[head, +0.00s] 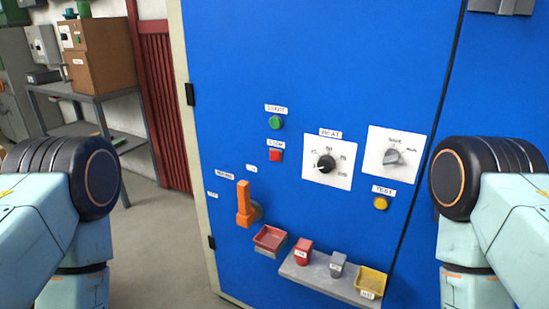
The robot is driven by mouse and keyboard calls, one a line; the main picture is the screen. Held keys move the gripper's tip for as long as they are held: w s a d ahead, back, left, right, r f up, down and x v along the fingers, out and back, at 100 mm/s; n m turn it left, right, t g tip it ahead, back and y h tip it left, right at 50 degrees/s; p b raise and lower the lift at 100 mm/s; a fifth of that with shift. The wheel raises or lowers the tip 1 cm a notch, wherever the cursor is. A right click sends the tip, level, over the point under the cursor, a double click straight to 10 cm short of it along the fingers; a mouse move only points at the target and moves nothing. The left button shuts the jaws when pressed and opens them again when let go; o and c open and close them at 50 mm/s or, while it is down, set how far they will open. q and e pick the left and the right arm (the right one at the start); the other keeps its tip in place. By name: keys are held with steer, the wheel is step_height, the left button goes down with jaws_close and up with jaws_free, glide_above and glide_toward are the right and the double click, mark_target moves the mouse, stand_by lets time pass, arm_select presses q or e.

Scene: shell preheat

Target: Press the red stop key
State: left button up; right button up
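My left arm shows at the left edge and my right arm at the right edge, both in front of the cabinet. Neither gripper is in the picture, and nothing of mine touches the red key.
Right of the key are the heat dial (325,164), a mode dial (391,157) and a yellow test button (381,203). Below are an orange lever (244,204), a red tray (270,239) and a grey shelf (318,277) with small blocks and a yellow tray (370,282).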

arm_select(q)
jaws_close()
stand_by(1.3)
